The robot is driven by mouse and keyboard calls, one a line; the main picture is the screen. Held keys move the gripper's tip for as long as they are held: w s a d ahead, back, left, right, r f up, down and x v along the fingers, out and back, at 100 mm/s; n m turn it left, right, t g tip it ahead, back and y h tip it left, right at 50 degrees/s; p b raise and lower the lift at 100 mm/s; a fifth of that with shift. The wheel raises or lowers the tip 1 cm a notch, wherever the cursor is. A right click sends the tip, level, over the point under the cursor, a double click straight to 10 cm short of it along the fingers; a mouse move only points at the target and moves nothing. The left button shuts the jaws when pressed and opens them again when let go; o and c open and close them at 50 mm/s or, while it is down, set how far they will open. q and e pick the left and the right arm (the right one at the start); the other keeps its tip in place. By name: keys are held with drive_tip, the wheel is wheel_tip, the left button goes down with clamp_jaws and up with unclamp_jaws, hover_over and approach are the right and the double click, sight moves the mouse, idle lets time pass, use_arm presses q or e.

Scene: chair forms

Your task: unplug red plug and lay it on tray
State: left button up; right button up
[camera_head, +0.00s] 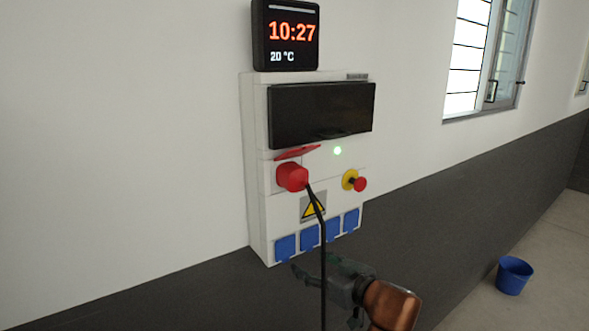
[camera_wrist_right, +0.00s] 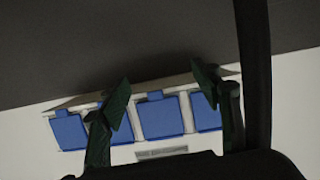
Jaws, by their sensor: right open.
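The red plug (camera_head: 292,177) sits in the socket on the front of the white wall panel (camera_head: 256,180), under a raised red flap (camera_head: 297,153). Its black cable (camera_head: 323,250) hangs down from it, passing in front of my right gripper (camera_head: 325,282). That gripper is below the plug, near the panel's lower edge, apart from the plug. In the right wrist view, its two dark green fingers (camera_wrist_right: 163,85) are spread with nothing between them, in front of the blue sockets. A dark band (camera_wrist_right: 255,75), probably the cable, crosses at right. No tray and no left gripper show.
The panel has a row of blue covered sockets (camera_head: 309,237), a red stop knob (camera_head: 360,184) on yellow, a warning sign and a dark window (camera_head: 320,113). A clock (camera_head: 286,35) sits above. A blue bucket (camera_head: 514,275) stands on the open floor at right.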

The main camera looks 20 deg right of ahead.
sight(296, 179)
drive_tip(key=s+r+t, duration=0.1)
drive_tip(key=s+r, duration=0.2)
drive_tip(key=r, duration=0.5)
drive_tip(key=s+a+r+t+y, duration=0.1)
drive_tip(key=s+r, duration=0.2)
drive_tip(key=r, duration=0.5)
drive_tip(key=s+a+r, duration=0.1)
drive_tip(key=s+r, duration=0.3)
drive_tip(key=r, duration=0.4)
drive_tip(key=shift+r+t, duration=0.4)
drive_tip(key=shift+w, duration=0.1)
drive_tip(key=shift+w, duration=0.1)
drive_tip(key=shift+p+x, duration=0.8)
drive_tip(key=shift+x, duration=3.65)
drive_tip(key=shift+a, duration=0.1)
drive_tip(key=shift+c, duration=0.5)
